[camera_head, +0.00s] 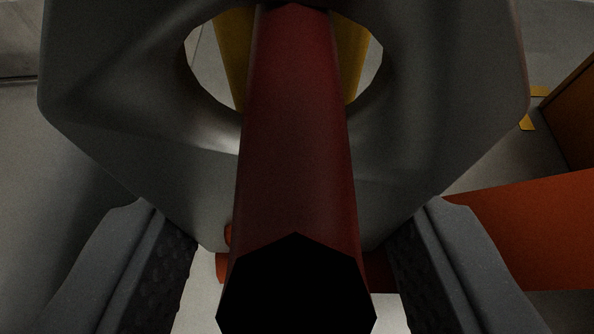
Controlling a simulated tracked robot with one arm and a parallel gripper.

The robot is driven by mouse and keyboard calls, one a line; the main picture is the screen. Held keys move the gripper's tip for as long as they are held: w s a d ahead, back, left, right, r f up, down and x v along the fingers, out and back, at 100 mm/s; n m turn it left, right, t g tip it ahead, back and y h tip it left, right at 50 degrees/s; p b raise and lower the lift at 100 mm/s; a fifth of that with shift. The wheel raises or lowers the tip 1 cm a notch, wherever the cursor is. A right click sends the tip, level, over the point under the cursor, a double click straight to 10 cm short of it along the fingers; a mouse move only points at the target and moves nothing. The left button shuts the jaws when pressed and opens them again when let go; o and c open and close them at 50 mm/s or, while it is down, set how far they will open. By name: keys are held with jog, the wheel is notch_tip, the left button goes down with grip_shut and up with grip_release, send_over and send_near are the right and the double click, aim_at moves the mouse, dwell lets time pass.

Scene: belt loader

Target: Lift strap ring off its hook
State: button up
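The strap ring appears to be a large grey plate (120,95) with a round opening, filling the upper part of the view. A dark red bar (294,130), which looks like the hook, passes through the opening and points toward me, ending in a black face. My gripper (290,215) is open, with one dark-padded finger on each side of the bar, below the opening. The plate's tapering lower edges come close to the fingertips; I cannot tell whether they touch. The bar's far end is hidden in the opening.
Yellow material (236,55) shows through the opening behind the bar. An orange-red panel (535,230) stands at the right, near the right finger. Small orange-red pieces (222,266) show beside the bar's lower left. Grey floor with a yellow marking (528,122) lies beyond.

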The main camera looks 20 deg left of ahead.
jog(key=shift+d+f, duration=0.15)
jog(key=shift+f, duration=0.05)
jog(key=shift+s, duration=0.15)
jog(key=shift+s+d+r, duration=0.1)
jog(key=shift+s+r, duration=0.3)
jog(key=shift+s, duration=0.05)
jog(key=shift+s+r, duration=0.1)
jog(key=shift+p+v, duration=0.35)
jog(key=shift+v, duration=0.65)
jog(key=shift+s+d, duration=0.1)
jog(key=shift+s, duration=0.15)
jog(key=shift+s+d, duration=0.2)
jog(key=shift+s, duration=0.55)
jog(key=shift+s+d, duration=0.2)
jog(key=shift+s, duration=0.5)
jog(key=shift+s+d, duration=0.2)
jog(key=shift+s, duration=0.55)
